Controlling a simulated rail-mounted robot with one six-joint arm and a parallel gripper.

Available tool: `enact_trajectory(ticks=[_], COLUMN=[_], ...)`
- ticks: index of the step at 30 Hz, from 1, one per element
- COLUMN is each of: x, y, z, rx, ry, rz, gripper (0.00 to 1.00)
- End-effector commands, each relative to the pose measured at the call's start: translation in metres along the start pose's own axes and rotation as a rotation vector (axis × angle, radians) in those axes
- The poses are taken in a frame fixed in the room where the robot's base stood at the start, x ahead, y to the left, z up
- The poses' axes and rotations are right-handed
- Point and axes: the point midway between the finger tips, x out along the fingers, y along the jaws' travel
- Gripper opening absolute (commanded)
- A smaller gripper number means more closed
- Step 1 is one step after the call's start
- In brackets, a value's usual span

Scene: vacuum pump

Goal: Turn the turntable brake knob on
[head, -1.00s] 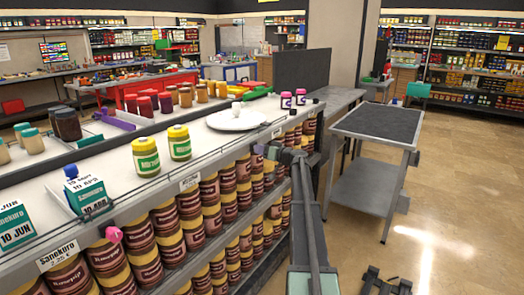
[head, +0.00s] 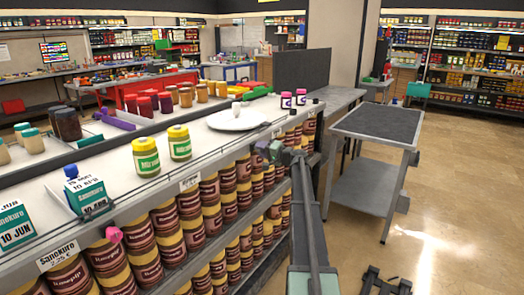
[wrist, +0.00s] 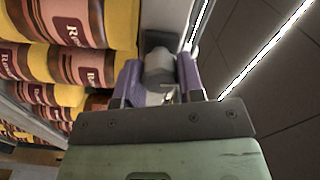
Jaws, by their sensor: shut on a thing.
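The turntable (head: 222,121) is a flat white disc on the counter, with a small white piece standing on it. My gripper (head: 268,150) is at the counter's front edge, just below and right of the disc. In the wrist view, its purple fingers (wrist: 158,86) are shut around a pale grey knob (wrist: 158,64), one finger on each side. The knob sticks out from the counter front; its lower part is partly hidden between the fingers. In the head view my gripper hides the knob.
Shelves of brown and yellow jars (head: 195,226) lie under the counter, close to my arm. A pink knob (head: 114,234) sits farther left on the front rail. Two yellow-lidded jars (head: 180,143) stand on the counter.

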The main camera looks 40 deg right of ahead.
Motion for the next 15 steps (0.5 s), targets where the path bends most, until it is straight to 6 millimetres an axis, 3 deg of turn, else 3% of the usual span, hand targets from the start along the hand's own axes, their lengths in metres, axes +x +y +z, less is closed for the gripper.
enact_trajectory(ticks=[15], x=[-0.0005], y=[0.0001], z=[0.0002], rx=[0.157], ry=[0.0], rz=[0.001], gripper=[0.12])
